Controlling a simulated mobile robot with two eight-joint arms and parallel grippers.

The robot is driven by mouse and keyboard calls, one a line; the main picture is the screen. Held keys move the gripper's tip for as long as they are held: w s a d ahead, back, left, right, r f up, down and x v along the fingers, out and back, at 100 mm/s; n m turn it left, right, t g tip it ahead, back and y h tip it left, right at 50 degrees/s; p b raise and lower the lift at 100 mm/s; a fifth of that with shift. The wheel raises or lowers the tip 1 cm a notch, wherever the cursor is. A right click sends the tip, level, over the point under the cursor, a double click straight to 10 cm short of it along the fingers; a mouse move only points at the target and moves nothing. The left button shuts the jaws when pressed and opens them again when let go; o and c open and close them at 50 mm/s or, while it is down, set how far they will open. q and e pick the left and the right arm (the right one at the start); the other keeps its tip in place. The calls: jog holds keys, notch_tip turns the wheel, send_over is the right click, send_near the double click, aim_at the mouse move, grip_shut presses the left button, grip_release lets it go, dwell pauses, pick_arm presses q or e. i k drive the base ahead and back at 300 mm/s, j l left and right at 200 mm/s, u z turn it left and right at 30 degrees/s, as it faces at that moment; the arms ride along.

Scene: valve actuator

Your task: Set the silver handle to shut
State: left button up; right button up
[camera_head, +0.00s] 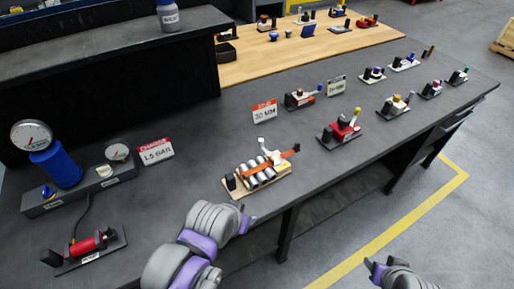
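A device with several silver cylinders and an orange bar sits on a pale wooden base (283,190) near the bench's front edge. A lever with a pale, silver-looking tip (262,141) stands upright at its back; I cannot tell for certain that this is the silver handle, or its setting. My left gripper (248,222) is low in front of this device, apart from the lever; its fingers are mostly hidden behind its wrist. My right gripper (372,266) is at the bottom right, off the bench over the floor, away from the devices. Its fingers are too small to judge.
A red device with a yellow-tipped lever (357,113) is right of the wooden base, with several similar devices beyond. Signs reading 1.5 BAR (157,152) and 30 MM (264,112) stand behind. A gauge with a blue cylinder (56,164) and a red unit (86,246) are at left.

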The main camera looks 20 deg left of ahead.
aim_at(261, 140)
jog(key=k+j+z, duration=0.15)
jog(key=k+j, duration=0.15)
jog(key=j, duration=0.15)
jog(key=k+j+z, duration=0.1)
jog(key=k+j, duration=0.6)
jog(key=j, duration=0.15)
jog(key=k+j, duration=0.4)
jog(key=i+l+u, duration=0.1)
jog(key=u, duration=0.35)
jog(key=i+l+u, duration=0.2)
jog(key=u, duration=0.25)
jog(key=i+l+u, duration=0.1)
jog(key=l, duration=0.25)
jog(key=i+l+u, duration=0.15)
jog(key=l, duration=0.2)
jog(key=l+u, duration=0.1)
jog(key=l, duration=0.25)
jog(key=i+l, duration=0.75)
jog(key=l, duration=0.15)
jog(key=u, duration=0.05)
